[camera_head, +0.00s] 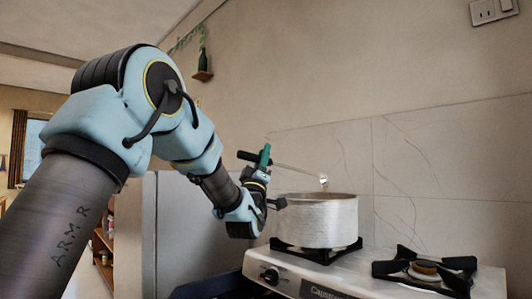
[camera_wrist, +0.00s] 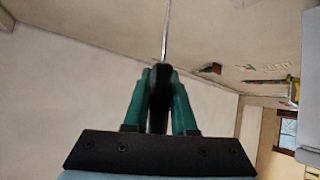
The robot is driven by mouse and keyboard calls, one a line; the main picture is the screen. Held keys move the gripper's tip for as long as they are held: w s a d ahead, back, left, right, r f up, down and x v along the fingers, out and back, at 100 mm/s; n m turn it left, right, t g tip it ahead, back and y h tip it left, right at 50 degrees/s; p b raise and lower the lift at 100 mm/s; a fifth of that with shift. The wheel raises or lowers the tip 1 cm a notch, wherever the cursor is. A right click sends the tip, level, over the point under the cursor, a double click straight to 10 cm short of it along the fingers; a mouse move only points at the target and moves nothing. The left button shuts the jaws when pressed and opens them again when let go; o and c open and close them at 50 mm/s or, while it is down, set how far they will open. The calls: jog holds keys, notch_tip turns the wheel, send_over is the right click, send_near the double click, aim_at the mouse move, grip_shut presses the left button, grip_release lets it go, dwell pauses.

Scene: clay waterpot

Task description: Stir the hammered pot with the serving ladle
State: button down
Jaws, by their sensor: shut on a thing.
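The hammered pot (camera_head: 317,222) is a silvery metal pot with a dark side handle. It stands upright on the left burner of the stove; its inside is hidden. The serving ladle (camera_head: 298,170) has a dark handle and a thin metal shaft, held nearly level, its bowl end above the pot's rim and apart from it. My gripper (camera_head: 265,156) is shut on the ladle's dark handle, up and left of the pot. In the wrist view, the green fingers of my gripper (camera_wrist: 158,95) close on the dark handle, and the shaft (camera_wrist: 167,30) runs upward.
The white stove (camera_head: 375,276) has a free right burner (camera_head: 425,270) with a black grate. A tiled wall (camera_head: 440,160) stands close behind. A grey panel (camera_head: 185,225) is left of the stove.

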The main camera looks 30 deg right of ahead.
jog(key=shift+w+a+f+n+t+y, duration=0.25)
jog(key=shift+f+n+t+y, duration=0.2)
jog(key=shift+n, duration=0.25)
jog(key=shift+w+a+f+n+t+y, duration=0.1)
jog(key=shift+a+f+n+t+y, duration=0.1)
jog(key=shift+f+n+t+y, duration=0.3)
jog(key=shift+n, duration=0.4)
jog(key=shift+r, duration=0.15)
jog(key=shift+s+d+r+m+g+h+p, duration=0.25)
jog(key=shift+r+m+g+h, duration=0.25)
jog(key=shift+r+m, duration=0.3)
jog(key=shift+s+d+r+m+g+h+p, duration=0.1)
jog(key=shift+r+m+g+h+p, duration=0.4)
jog(key=shift+r, duration=0.55)
jog(key=shift+s+d+r+m+g+h+p, duration=0.1)
jog(key=shift+d+r+m+g+h+p, duration=0.1)
jog(key=shift+r+m+g+h, duration=0.45)
jog(key=p, duration=0.3)
jog(key=shift+w+r+t+y+p, duration=0.15)
jog(key=shift+r+t+y+p, duration=0.15)
jog(key=shift+r, duration=0.1)
jog(key=shift+f+p, duration=0.15)
jog(key=shift+p, duration=0.9)
jog(key=s+d+r+m+g+h+p, duration=0.4)
jog(key=s+d+r+m+g+p, duration=0.1)
jog(key=m+g+p, duration=0.5)
jog(key=shift+s+d+r+m+g+p, duration=0.25)
jog(key=shift+d+r+m+p, duration=0.35)
jog(key=shift+m+p, duration=0.6)
